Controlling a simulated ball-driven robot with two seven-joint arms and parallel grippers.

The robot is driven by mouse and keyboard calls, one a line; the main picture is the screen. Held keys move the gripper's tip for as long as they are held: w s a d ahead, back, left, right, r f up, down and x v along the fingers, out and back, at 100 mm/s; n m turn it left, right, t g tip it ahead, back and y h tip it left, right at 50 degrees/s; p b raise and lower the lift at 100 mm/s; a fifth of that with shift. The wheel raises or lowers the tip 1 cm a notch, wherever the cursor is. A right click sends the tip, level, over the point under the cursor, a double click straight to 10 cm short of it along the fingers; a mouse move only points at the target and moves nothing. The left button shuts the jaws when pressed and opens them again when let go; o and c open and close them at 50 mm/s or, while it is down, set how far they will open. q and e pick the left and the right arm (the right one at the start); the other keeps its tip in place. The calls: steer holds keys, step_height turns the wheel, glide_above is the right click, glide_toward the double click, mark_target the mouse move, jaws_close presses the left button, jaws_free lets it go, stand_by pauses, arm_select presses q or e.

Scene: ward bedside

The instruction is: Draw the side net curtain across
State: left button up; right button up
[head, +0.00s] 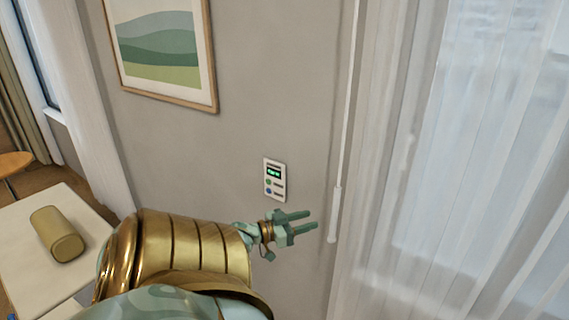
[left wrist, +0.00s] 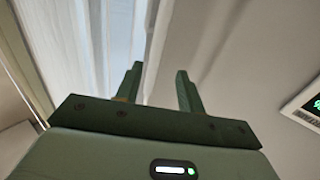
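The white net curtain (head: 480,150) hangs in sheer folds over the bright window at the right of the head view. It also shows at the upper left of the left wrist view (left wrist: 110,35). A thin white wand with a thicker handle (head: 334,215) hangs in front of the wall at the curtain's left edge. My left gripper (head: 313,221) is open, with its two green fingers pointing right towards the handle. A small gap shows between fingertips and handle in the head view. In the left wrist view the fingers (left wrist: 160,72) are apart with nothing clearly between them. My right gripper is not in view.
A small wall panel with a green display (head: 274,180) is just above my left wrist. A framed landscape picture (head: 160,50) hangs at upper left. A white table (head: 25,270) bearing a tan cylindrical object (head: 57,234) stands at lower left.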

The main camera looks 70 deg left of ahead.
arm_select(q)
steer(key=s, duration=0.7)
steer(key=shift+a, duration=0.15)
